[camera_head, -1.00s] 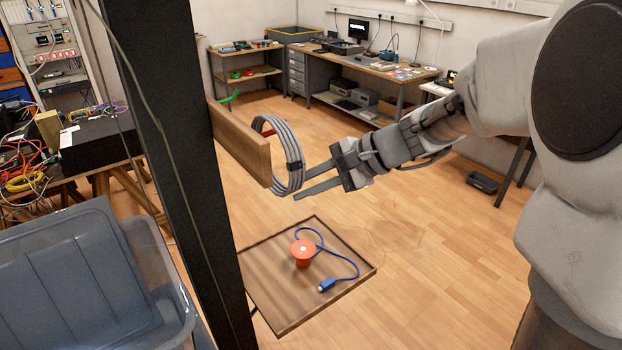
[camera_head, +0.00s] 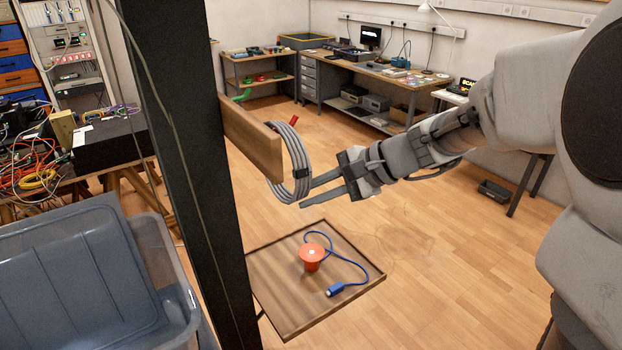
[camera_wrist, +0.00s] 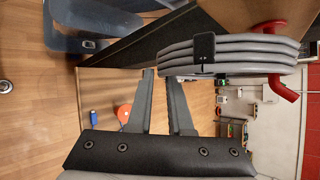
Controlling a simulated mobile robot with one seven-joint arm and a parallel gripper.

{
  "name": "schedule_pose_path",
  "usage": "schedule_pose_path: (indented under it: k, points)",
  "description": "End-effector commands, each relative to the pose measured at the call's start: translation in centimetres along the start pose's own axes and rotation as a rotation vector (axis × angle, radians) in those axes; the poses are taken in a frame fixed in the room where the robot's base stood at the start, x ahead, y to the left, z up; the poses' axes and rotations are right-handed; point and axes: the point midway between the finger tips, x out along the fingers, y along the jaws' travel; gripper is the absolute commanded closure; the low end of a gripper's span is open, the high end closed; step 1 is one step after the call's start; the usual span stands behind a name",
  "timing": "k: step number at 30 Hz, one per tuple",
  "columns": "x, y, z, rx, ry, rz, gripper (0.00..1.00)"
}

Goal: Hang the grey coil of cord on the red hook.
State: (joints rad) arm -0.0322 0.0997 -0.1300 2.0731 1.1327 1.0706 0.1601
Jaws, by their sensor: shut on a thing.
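The grey coil of cord (camera_head: 302,160) is upright beside the end of the wooden board, with a dark tie on its right side. It is edge-on in the wrist view (camera_wrist: 240,56). The red hook (camera_head: 294,120) shows its tip by the top of the coil. In the wrist view the hook (camera_wrist: 281,87) shows on both sides of the coil's far end and appears to pass through the loop; the strands hide its middle. My gripper (camera_head: 308,195) is shut on the coil's near side; the exact contact is hard to see.
The wooden board (camera_head: 253,140) is fixed to a black post (camera_head: 187,170). Below is a wooden tray (camera_head: 275,290) with an orange knob (camera_head: 312,257) and blue cable (camera_head: 350,272). A grey bin (camera_head: 80,280) stands left. Floor to the right is clear.

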Motion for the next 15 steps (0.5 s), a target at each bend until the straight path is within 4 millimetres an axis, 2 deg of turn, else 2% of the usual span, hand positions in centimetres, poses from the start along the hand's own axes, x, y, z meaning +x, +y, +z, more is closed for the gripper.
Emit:
schedule_pose_path:
  k: [4,5,10,15]
  points:
    - [0.23,0.61,-0.12,0.005,-0.002,0.013,1.00]
    - [0.24,0.62,-0.12,0.005,-0.002,0.013,0.76]
    - [0.19,0.49,-0.11,0.004,-0.001,0.010,0.47]
    - [0.13,0.36,-0.08,0.003,-0.001,0.007,0.47]
